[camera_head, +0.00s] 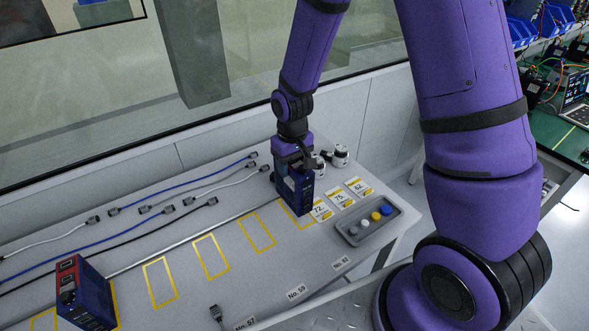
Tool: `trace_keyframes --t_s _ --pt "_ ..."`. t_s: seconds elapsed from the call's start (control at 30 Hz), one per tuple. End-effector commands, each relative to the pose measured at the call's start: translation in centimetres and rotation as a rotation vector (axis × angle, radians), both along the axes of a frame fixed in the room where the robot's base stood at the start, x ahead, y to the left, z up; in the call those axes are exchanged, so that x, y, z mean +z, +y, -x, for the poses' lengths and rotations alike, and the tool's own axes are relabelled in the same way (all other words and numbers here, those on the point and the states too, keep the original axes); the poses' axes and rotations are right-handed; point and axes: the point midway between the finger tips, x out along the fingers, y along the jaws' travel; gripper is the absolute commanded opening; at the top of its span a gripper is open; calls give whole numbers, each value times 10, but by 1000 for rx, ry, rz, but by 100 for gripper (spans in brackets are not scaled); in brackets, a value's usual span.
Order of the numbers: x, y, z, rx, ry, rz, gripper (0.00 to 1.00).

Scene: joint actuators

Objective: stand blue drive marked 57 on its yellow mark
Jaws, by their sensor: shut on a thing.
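My gripper (293,160) is shut on the top of an upright blue drive (294,191) at the right part of the table. Its number cannot be read. The drive stands over or just above the rightmost yellow mark (291,214) and hides part of it; I cannot tell whether it touches the table. A second blue drive with a red top section (84,296) stands at the lower left, over another yellow mark (115,304). Three bare yellow marks lie between them: one (147,285), one (196,256) and one (242,233).
Number plates No. 57 (245,324) and No. 59 (297,292) lie along the front. A grey tray with coloured knobs (348,236) and several white cards (341,197) sit right of the held drive. Cables (98,240) lie at the back left. Small white-and-black parts (340,155) stand behind.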

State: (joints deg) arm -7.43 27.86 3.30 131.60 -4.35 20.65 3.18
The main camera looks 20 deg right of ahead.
Motion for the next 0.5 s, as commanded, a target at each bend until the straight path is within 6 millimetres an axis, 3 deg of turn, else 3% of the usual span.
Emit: trace_keyframes --t_s 0.5 --pt "50 14 2 0 -5 -1 0"
